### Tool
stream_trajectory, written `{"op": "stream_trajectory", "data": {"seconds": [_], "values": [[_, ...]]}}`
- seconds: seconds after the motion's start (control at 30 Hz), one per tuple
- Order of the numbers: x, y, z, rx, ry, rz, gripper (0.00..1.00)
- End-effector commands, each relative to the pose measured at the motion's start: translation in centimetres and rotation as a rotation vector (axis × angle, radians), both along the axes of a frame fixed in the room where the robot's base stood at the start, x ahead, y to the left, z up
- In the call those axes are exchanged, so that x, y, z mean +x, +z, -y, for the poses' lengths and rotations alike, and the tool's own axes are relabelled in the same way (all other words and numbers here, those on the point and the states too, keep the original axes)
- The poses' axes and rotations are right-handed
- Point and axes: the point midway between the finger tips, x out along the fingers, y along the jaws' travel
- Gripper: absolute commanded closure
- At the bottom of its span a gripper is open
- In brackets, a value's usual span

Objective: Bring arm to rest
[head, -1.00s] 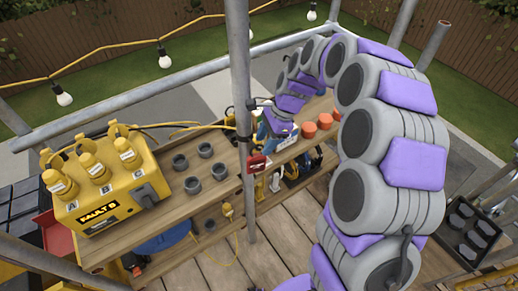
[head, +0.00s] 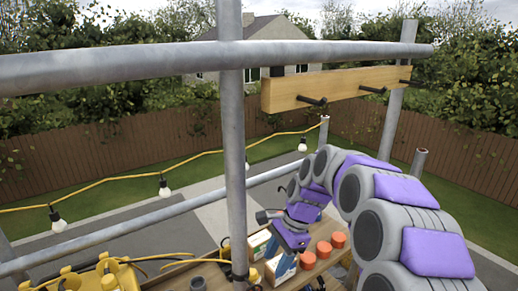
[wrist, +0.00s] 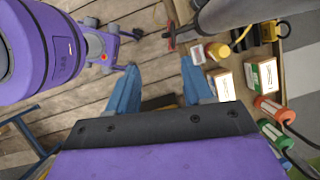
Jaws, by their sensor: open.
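My arm arches up from the lower right of the head view and bends down toward the far end of the wooden shelf. My gripper (head: 281,258), with blue fingers, is at its end, beside several orange cylinders (head: 323,249) and small boxes (head: 258,241). In the wrist view my gripper's blue fingers (wrist: 160,86) stand apart, with no object seen between them. Wooden deck boards (wrist: 150,50) lie beneath.
A vertical scaffold pole (head: 233,150) stands just left of my gripper. A horizontal pole (head: 330,52) and a wooden beam with pegs (head: 330,92) are above. A yellow unit (head: 88,278) shows lower left. White boxes (wrist: 262,76) sit right in the wrist view.

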Motion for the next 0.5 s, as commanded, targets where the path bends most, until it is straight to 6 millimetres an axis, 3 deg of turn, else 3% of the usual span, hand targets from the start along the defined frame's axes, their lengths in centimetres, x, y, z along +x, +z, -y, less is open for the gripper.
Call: {"op": "stream_trajectory", "data": {"seconds": [0.2, 0.5], "values": [[-6.8, 2.1, 0.9, -0.028, 0.255, 0.078, 0.49], [-16.5, 2.6, 3.3, -0.081, 0.605, 0.152, 0.49]]}}
